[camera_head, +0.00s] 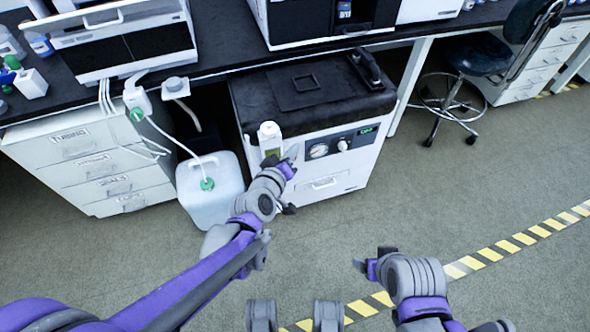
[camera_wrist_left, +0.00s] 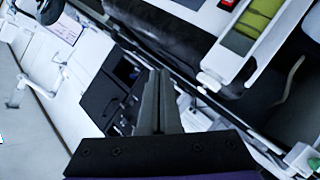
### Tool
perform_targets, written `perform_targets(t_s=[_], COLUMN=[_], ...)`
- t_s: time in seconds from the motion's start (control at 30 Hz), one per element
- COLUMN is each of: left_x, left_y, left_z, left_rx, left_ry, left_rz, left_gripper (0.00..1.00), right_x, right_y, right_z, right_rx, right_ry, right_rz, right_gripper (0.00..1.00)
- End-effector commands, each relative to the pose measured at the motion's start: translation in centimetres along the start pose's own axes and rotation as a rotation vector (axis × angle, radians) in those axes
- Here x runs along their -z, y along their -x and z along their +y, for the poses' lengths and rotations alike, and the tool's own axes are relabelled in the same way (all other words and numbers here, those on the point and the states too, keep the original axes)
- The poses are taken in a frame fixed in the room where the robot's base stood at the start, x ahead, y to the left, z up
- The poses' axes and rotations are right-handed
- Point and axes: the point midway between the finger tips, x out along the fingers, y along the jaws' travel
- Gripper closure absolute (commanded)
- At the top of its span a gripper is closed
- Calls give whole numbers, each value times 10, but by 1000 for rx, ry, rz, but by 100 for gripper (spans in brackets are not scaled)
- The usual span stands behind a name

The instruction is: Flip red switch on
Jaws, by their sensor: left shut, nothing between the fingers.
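The white floor-standing machine (camera_head: 345,183) with a black top has a front panel with a round gauge (camera_head: 318,151), a knob (camera_head: 343,145) and a small green display (camera_head: 368,130). I cannot make out a red switch on it in the head view. A small red patch (camera_wrist_left: 228,4) shows at the top edge of the left wrist view; I cannot tell whether it is the switch. My left gripper (camera_head: 291,157) is in front of the panel's left part, shut and empty; its fingers (camera_wrist_left: 156,100) meet in the wrist view. My right gripper (camera_head: 372,264) is low over the floor, apart from the machine.
Drawers (camera_head: 95,165) and a stool (camera_head: 452,103) flank the machine. The floor in front is clear.

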Motion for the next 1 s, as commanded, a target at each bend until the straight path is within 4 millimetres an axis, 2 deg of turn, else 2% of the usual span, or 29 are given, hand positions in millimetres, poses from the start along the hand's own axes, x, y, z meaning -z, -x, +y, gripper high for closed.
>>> perform_targets(t_s=[0.03, 0.1, 0.23, 0.43, 0.57, 0.7, 0.9, 1.0], left_x=[-1, -2, -9, -33, -59, -96, -152, -173], left_y=[-15, -31, -58, -88, -101, -107, -104, -100], left_z=[6, 11, 14, 2, -16, -43, -86, -103], left_rx=[-24, -51, -87, -108, -97, -64, 8, 40], left_ry=[41, 104, 225, 418, 546, 678, 832, 882], left_rz=[37, 95, 200, 354, 447, 541, 649, 685], left_gripper=[100, 100, 100, 100, 100, 100, 100, 100], right_x=[0, 0, 1, 1, 1, 2, 2, 2], right_y=[1, 1, 2, 3, 4, 5, 6, 6], right_z=[0, 0, 0, 0, 0, 0, 0, 0], right_rx=[0, 0, 0, 0, 0, 0, 0, 0], right_ry=[0, 0, 0, 0, 0, 0, 0, 0], right_rz=[0, 0, 1, 1, 1, 2, 2, 2], right_gripper=[20, 20, 20, 20, 20, 20, 20, 20])
